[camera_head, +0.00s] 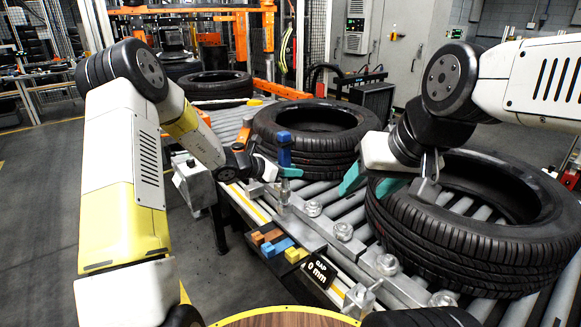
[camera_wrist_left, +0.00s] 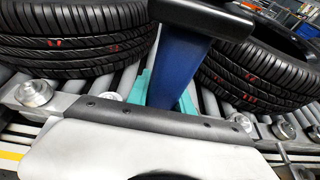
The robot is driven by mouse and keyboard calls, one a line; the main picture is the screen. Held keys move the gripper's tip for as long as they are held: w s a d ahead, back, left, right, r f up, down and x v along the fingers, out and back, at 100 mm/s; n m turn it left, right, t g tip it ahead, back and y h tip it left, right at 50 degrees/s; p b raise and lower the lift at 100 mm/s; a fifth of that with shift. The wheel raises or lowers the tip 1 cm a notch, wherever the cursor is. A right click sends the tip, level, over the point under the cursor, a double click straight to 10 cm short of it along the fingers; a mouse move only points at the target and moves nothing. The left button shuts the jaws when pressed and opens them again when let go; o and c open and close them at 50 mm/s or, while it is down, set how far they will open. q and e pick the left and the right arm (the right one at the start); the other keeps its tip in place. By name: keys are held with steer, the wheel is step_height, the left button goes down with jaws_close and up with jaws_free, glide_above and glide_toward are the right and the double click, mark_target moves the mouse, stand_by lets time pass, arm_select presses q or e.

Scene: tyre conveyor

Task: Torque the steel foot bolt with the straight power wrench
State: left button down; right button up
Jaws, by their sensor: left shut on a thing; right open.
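My left gripper (camera_head: 272,172) is shut on the blue straight power wrench (camera_head: 284,151), which stands roughly upright above the near rail of the conveyor. In the left wrist view the wrench's blue body (camera_wrist_left: 176,70) rises between teal fingers, with a black top. Its lower end is near the rail; I cannot tell whether it touches a bolt. Several steel foot bolts show along the rail, one (camera_head: 312,208) just right of the wrench, another (camera_head: 343,231) further along. My right gripper (camera_head: 372,183) is open and empty above the rollers, by the right tyre.
Tyres lie on the rollers, one (camera_head: 318,137) behind the wrench and one (camera_head: 470,225) at the right. A "GAP 0 mm" sign (camera_head: 317,271) and coloured blocks (camera_head: 278,247) sit at the conveyor's near side. A round wooden top (camera_head: 285,319) is at the bottom edge.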

arm_select(q)
steer(key=shift+f, duration=1.8)
stand_by(1.5)
steer(key=shift+r, duration=0.1)
step_height(320, 180, up, 7)
stand_by(1.2)
stand_by(0.5)
